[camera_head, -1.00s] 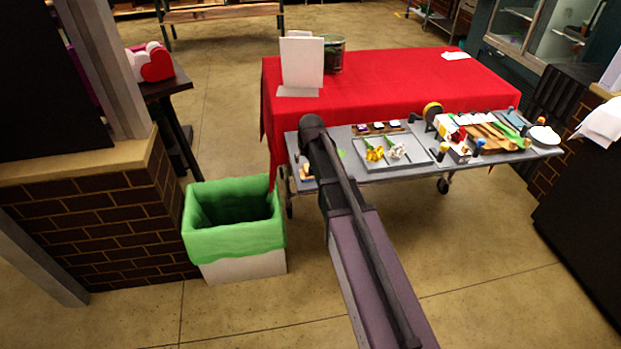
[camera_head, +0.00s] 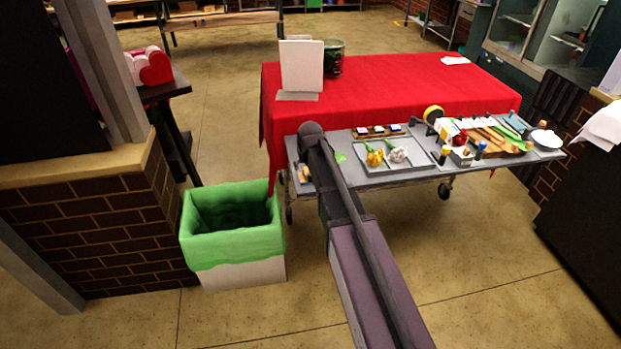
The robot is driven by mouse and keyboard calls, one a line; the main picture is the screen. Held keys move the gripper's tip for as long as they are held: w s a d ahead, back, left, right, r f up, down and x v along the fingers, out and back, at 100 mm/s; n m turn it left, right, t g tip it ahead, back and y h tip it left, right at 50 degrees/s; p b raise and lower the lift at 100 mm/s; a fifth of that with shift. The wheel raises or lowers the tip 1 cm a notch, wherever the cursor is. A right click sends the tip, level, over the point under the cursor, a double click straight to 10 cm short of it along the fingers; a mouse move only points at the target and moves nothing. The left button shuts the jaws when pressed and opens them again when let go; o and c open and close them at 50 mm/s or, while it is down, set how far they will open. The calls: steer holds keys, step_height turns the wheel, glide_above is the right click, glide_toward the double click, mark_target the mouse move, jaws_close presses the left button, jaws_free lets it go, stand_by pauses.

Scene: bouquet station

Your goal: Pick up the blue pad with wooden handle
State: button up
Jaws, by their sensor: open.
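I cannot clearly make out the blue pad with wooden handle. A small bluish piece (camera_head: 516,122) lies at the right end of the grey cart (camera_head: 430,172), but it is too small to tell what it is. A small tan block (camera_head: 304,175) sits at the cart's left end, partly beside my arm; its details are also too small to read. My arm reaches from the bottom of the picture to the cart's left part. Its dark rounded end covers some of the cart, and my gripper does not show.
A grey tray with yellow and white flowers (camera_head: 375,157) stands mid-cart. Wooden-handled tools, a tape roll (camera_head: 433,113) and a white dish (camera_head: 546,138) crowd the right. A red-covered table (camera_head: 400,85) stands behind. A green-lined bin (camera_head: 232,245) stands at front left.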

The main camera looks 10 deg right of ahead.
mark_target(307, 171)
steer(key=shift+d+b+x, duration=0.2)
steer(key=shift+b+x, duration=1.8)
steer(key=shift+x, duration=0.35)
jaws_close()
